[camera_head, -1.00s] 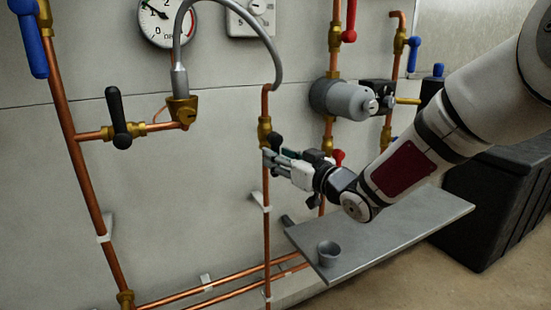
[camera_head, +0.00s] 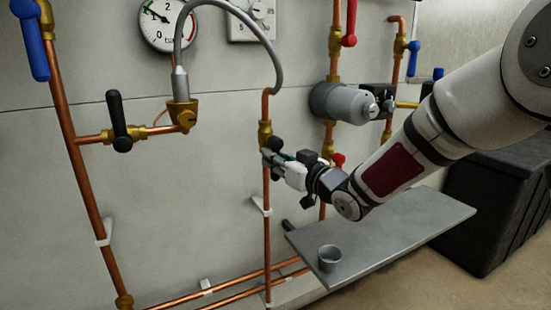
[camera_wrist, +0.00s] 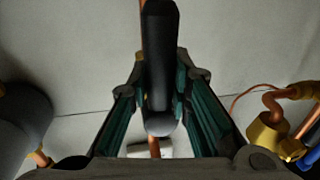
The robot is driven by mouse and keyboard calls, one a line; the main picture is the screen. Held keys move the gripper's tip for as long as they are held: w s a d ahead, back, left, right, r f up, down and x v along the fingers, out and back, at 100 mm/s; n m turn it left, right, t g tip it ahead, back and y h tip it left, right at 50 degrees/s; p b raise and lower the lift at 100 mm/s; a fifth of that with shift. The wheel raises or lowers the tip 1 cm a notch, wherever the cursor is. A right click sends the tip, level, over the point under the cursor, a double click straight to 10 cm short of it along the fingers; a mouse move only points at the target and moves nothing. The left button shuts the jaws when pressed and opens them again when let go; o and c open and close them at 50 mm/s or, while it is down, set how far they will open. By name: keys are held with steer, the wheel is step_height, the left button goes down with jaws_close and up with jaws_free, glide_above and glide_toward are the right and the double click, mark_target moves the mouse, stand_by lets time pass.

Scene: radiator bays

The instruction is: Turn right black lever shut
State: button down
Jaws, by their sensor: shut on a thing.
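The right black lever (camera_head: 276,143) sits on a brass valve (camera_head: 265,133) on the vertical copper pipe below the grey hose. In the wrist view the lever (camera_wrist: 161,70) is a black rounded handle between my fingers. My gripper (camera_head: 275,157) is shut on it; the fingertips (camera_wrist: 162,95) lie on both sides of the handle. In the head view my gripper hides part of the lever. The left black lever (camera_head: 118,120) stands about upright on the horizontal copper branch at the left.
A grey shelf (camera_head: 390,238) with a small grey cup (camera_head: 329,258) lies below my arm. A grey pump (camera_head: 345,102), a red lever (camera_head: 349,22) and blue levers (camera_head: 413,55) are to the right. A gauge (camera_head: 167,20) hangs at the top. A black box (camera_head: 500,195) stands at the right.

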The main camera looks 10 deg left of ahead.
steer(key=shift+s+a+r+m+t+h+p, duration=0.3)
steer(key=shift+a+r+m+t+p, duration=0.3)
steer(key=shift+m, duration=2.75)
steer(key=shift+s+a+r+m+t+h+p, duration=0.35)
steer(key=shift+r+m+t+p, duration=0.35)
steer(key=shift+m, duration=2.7)
steer(key=shift+s+a+r+m+t+h+p, duration=0.15)
steer(key=shift+s+a+r+m+t+p, duration=0.4)
steer(key=shift+m, duration=2.8)
steer(key=shift+w, duration=0.2)
steer(key=c, duration=1.4)
jaws_free()
steer(key=shift+c, duration=0.2)
